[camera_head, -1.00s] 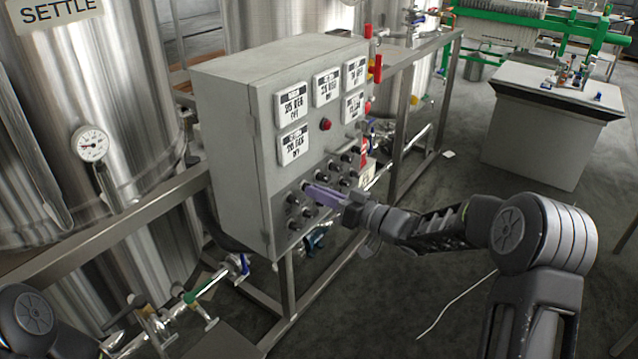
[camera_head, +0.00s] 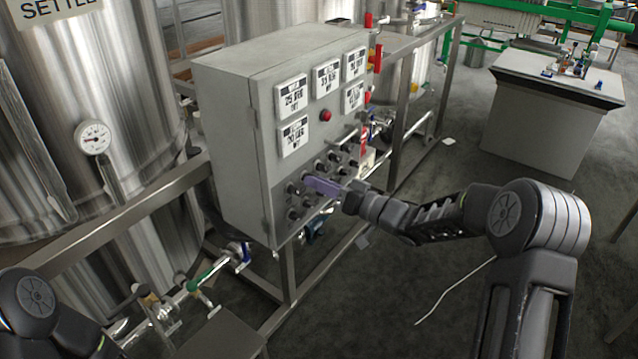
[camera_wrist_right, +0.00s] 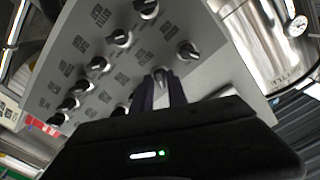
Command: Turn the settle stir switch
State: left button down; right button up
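The grey control box (camera_head: 235,130) carries several black rotary switches on the lower part of its front panel. Their labels are too small to read, so I cannot tell which is the settle stir switch. My right gripper (camera_head: 309,181) reaches the panel from the right, its purple fingers at the switches. In the right wrist view its fingers (camera_wrist_right: 162,88) are close together, with one switch (camera_wrist_right: 161,75) between the tips; they appear shut on it. The fingers partly hide this switch. My left gripper is out of view; only part of the left arm shows at lower left.
Neighbouring switches (camera_wrist_right: 188,51) sit close around the fingers. Display plates and a red button (camera_head: 326,116) are higher on the panel. A steel tank (camera_head: 90,60) marked SETTLE stands left. Pipes and valves (camera_head: 205,285) run below. A white-sided bench (camera_head: 545,125) stands at right.

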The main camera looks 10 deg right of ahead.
jog(key=shift+o, duration=1.1)
jog(key=b+v, duration=0.1)
jog(key=v, duration=0.6)
jog(key=shift+s+d, duration=0.25)
jog(key=shift+s, duration=0.05)
